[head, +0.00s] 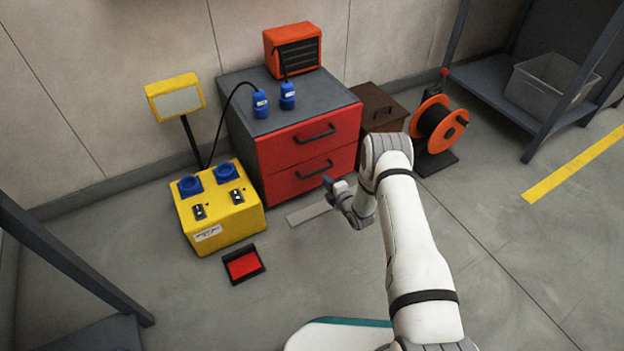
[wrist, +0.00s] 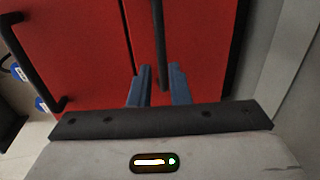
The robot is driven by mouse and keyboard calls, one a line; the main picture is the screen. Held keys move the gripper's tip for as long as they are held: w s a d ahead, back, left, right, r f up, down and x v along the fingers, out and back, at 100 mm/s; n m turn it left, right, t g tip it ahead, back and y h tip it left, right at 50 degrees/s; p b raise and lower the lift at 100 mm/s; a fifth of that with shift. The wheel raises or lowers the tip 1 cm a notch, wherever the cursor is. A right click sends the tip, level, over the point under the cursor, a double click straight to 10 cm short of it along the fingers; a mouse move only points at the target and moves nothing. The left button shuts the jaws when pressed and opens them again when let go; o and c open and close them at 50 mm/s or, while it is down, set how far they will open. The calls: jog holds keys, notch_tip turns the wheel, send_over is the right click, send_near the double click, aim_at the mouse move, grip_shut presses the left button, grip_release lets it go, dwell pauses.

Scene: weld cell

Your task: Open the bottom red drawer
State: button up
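The grey cabinet (head: 232,85) has two red drawers with black handles. The bottom red drawer (head: 290,186) looks shut; its face also fills the right of the red area in the wrist view (wrist: 205,40). Its handle (head: 314,169) shows upright in the wrist view (wrist: 159,40). My gripper (head: 329,183) is in front of this drawer. In the wrist view my gripper (wrist: 160,76) is open, its two blue-grey fingers on either side of the handle's near end, with gaps. Contact with the handle cannot be told. The top red drawer (head: 280,150) also looks shut.
A yellow box (head: 228,218) with blue sockets stands left of the cabinet, a red pedal (head: 243,264) before it. A brown box (head: 385,98) and an orange reel (head: 437,122) stand to the right. Blue plugs and an orange unit (head: 292,45) sit on top.

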aim_at(317, 173)
jog(key=b+x, duration=0.3)
jog(key=x, duration=0.4)
jog(key=shift+w+a+f, duration=0.2)
jog(key=shift+a+f, duration=0.05)
grip_shut()
